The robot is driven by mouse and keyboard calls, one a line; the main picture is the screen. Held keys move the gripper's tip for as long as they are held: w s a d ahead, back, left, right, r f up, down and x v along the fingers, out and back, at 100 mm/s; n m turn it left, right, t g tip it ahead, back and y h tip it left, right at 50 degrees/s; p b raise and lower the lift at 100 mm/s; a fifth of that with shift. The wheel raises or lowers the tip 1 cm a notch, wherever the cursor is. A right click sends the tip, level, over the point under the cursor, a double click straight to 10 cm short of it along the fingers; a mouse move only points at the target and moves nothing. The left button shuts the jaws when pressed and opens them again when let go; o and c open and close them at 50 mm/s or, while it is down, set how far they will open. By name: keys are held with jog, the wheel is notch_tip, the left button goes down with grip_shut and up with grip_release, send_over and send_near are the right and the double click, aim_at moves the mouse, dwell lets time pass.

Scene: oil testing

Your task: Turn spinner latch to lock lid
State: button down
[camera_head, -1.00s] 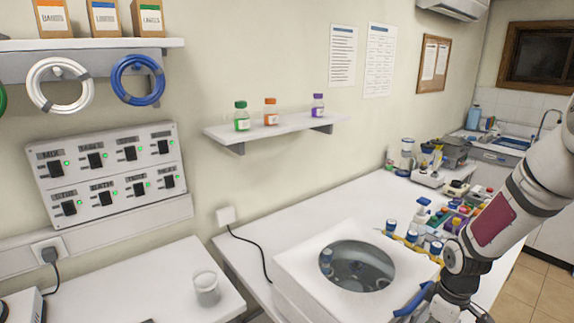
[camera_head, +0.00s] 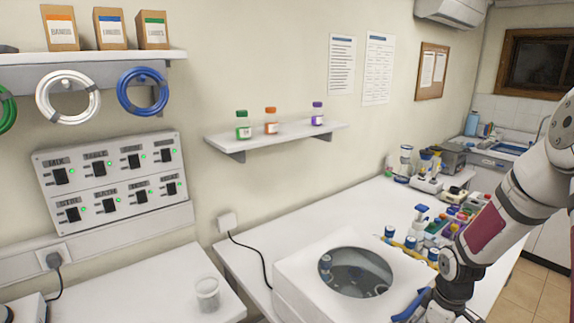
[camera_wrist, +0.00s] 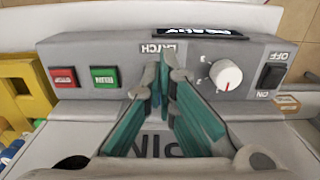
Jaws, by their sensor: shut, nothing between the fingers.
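The white spinner (camera_head: 292,270) stands on the bench in the head view, with a round window (camera_head: 357,272) in its lid; tubes show through it. In the wrist view its grey front panel (camera_wrist: 215,55) carries a LATCH label (camera_wrist: 163,48), upside down. My gripper (camera_wrist: 165,72) is shut and empty, its teal fingers pointing at the panel just by that label. The latch itself is hidden behind the fingers, so I cannot tell its position or whether I touch it.
Beside the label are a red button (camera_wrist: 64,77), a green RUN button (camera_wrist: 104,77), a white knob (camera_wrist: 226,76) and a black ON/OFF switch (camera_wrist: 273,76). A yellow rack (camera_wrist: 22,85) is at the left. A clear beaker (camera_head: 207,293) stands on the left bench.

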jog(key=shift+a, duration=0.1)
jog(key=shift+s+d+r+p, duration=0.1)
jog(key=shift+s+d+p, duration=0.15)
jog(key=shift+s+p, duration=0.1)
jog(key=shift+r+p, duration=1.05)
jog(key=shift+r, duration=1.9)
